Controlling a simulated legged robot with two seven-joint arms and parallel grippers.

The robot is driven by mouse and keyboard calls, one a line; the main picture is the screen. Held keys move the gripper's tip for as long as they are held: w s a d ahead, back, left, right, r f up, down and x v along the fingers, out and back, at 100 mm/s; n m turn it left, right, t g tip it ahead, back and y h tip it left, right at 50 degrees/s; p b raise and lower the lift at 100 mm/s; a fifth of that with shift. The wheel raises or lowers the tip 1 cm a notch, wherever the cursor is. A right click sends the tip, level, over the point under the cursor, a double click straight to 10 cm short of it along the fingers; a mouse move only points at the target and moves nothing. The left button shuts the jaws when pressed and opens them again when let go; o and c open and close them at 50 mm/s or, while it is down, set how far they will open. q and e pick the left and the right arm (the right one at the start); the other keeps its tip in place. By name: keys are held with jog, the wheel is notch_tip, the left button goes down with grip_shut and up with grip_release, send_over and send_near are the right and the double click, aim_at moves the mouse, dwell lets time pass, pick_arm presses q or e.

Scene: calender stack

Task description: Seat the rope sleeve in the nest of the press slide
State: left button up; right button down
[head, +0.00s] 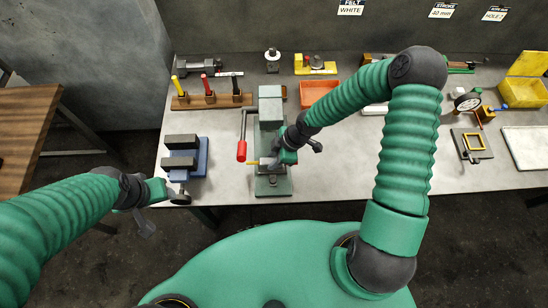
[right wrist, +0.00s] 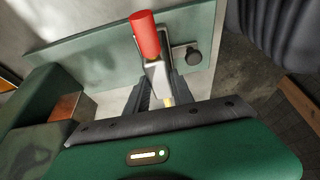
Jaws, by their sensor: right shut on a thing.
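The press (head: 270,108) stands on the bench, a grey-green block on a green base plate (head: 273,186).
The blue vise (head: 201,158) stands left of the press. Behind are a wooden rack (head: 212,101) with colored-handled tools and an orange tray (head: 319,94). A dark fixture with a yellow frame (head: 472,142) stands at the right. The bench between it and my right arm is clear.

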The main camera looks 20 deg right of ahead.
jog(key=shift+s+d, duration=0.15)
jog(key=shift+d, duration=0.4)
pick_arm(q)
jog(key=shift+d+r, duration=0.25)
jog(key=shift+d, duration=0.15)
jog(key=shift+a, duration=0.2)
pick_arm(e)
jog(key=shift+a, duration=0.25)
pick_arm(q)
jog(key=shift+p, duration=0.3)
pick_arm(e)
jog(key=shift+a, duration=0.1)
pick_arm(q)
jog(key=shift+d, duration=0.1)
jog(key=shift+r, duration=0.1)
jog(key=shift+f+b, duration=0.7)
pick_arm(e)
jog(key=shift+f, duration=1.05)
jog(key=c, duration=1)
grip_release()
